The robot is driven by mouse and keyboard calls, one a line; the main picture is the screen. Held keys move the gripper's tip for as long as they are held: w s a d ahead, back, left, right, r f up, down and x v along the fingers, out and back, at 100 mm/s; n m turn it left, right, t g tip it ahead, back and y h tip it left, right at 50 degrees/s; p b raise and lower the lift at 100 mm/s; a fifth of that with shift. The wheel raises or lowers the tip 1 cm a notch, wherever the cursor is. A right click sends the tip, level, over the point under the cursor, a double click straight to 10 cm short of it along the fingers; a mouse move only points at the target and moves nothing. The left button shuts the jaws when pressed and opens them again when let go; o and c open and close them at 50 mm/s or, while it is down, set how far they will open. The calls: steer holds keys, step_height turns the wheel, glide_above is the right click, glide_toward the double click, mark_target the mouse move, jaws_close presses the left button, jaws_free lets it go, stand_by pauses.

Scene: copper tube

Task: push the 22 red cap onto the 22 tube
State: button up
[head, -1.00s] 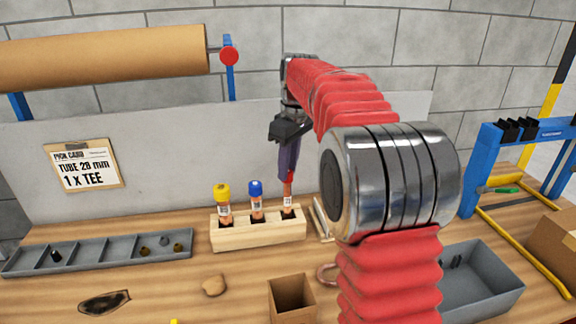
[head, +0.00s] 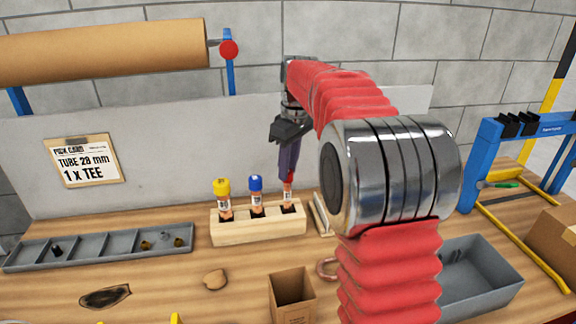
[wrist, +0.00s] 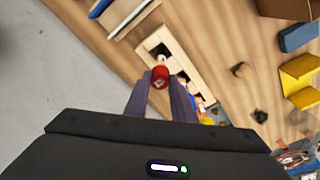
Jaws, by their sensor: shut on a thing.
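My gripper (head: 288,178) points down over the right end of the wooden rack (head: 258,231). It is shut on the red cap (wrist: 160,77), which shows between the fingertips in the wrist view. The right tube (head: 288,197) stands upright in the rack directly under the cap. Cap and tube look in line and meet or nearly meet; I cannot tell how far the cap is on.
Tubes with a blue cap (head: 256,183) and a yellow cap (head: 222,186) stand left in the rack. A grey divided tray (head: 100,246) lies further left. A cardboard box (head: 293,299) stands in front, a grey bin (head: 482,275) at right.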

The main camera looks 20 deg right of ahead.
steer(key=shift+f, duration=0.55)
steer(key=o, duration=1.1)
steer(key=shift+c, duration=0.2)
steer(key=shift+r, duration=0.15)
step_height(320, 180, up, 13)
steer(key=s, duration=0.1)
steer(key=shift+s+d+r, duration=0.15)
steer(key=shift+d, duration=0.3)
